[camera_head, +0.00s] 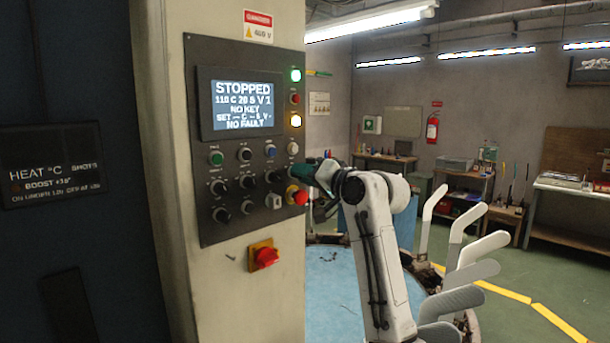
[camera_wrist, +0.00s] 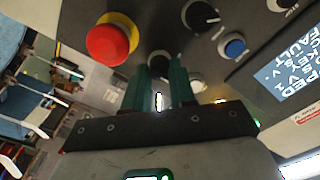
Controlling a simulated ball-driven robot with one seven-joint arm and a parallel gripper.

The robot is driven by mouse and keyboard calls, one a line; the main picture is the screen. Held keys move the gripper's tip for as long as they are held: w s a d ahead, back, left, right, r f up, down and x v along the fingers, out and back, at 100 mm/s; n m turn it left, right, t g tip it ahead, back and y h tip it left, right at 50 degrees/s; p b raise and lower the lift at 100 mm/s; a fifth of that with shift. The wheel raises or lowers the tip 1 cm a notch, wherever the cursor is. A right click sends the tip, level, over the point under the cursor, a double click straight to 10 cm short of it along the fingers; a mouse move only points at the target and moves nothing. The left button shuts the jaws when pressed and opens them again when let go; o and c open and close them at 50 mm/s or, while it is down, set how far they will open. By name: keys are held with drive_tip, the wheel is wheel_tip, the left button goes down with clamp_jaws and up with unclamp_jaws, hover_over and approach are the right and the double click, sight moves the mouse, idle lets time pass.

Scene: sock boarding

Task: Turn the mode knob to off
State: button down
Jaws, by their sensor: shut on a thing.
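The dark control panel (camera_head: 193,130) stands upright on a pale column. It carries several black knobs; their labels are too small to read, so I cannot tell by label which is the mode knob. My gripper (camera_head: 313,172) is at the panel's right edge, just above the red emergency stop (camera_head: 297,196). In the wrist view, its green fingers (camera_wrist: 166,82) are closed around a knob (camera_wrist: 159,64) between the red emergency stop (camera_wrist: 108,40) and a white button (camera_wrist: 197,84). The fingers mostly hide this knob, and its pointer cannot be seen. Another black knob (camera_wrist: 201,14) is nearby.
The screen (camera_head: 243,104) reads STOPPED, NO KEY and NO FAULT. A blue button (camera_head: 270,151) and white button (camera_head: 292,148) sit above the gripper. A red rotary switch (camera_head: 264,256) is below the panel. Room to the right of the column is fairly open.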

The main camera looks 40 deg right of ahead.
drive_tip(key=c, duration=0.9)
unclamp_jaws()
drive_tip(key=s+b, duration=0.1)
drive_tip(key=s, duration=0.2)
drive_tip(key=s+b, duration=0.1)
drive_tip(key=s, duration=0.3)
drive_tip(key=s+b, duration=0.1)
drive_tip(key=s, duration=0.2)
drive_tip(key=shift+s+d, duration=0.25)
drive_tip(key=shift+s, duration=0.15)
